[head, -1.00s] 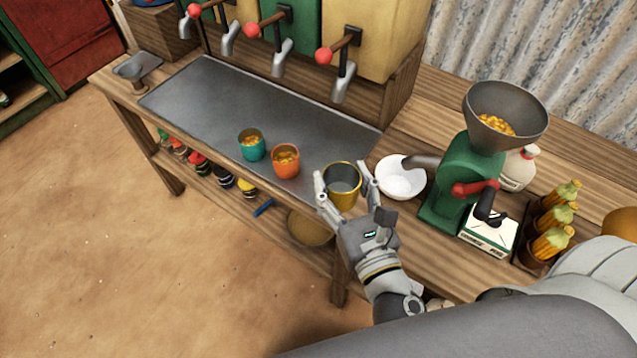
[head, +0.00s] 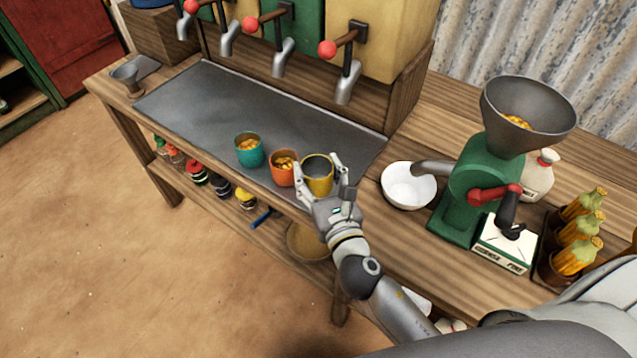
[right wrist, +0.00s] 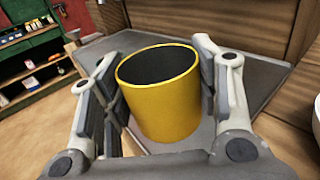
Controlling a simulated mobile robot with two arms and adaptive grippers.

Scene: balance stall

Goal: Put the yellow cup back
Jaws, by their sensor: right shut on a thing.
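The yellow cup (head: 317,176) is upright between the fingers of my right gripper (head: 318,188), which is shut on it. It is at the front right part of the grey metal mat (head: 215,115), close beside the orange cup. In the right wrist view the yellow cup (right wrist: 162,95) shows a dark, empty-looking inside, with a finger on each side. I cannot tell whether its base touches the mat. The orange cup (head: 284,172) and the teal cup (head: 249,151) stand to its left with yellow kernels in them. My left gripper is not in view.
A white bowl (head: 409,188) stands to the right, under the spout of a green grinder (head: 468,190). Dispenser taps with red knobs (head: 327,49) overhang the back of the mat. Corn cobs (head: 577,240) stand at the far right. The left of the mat is clear.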

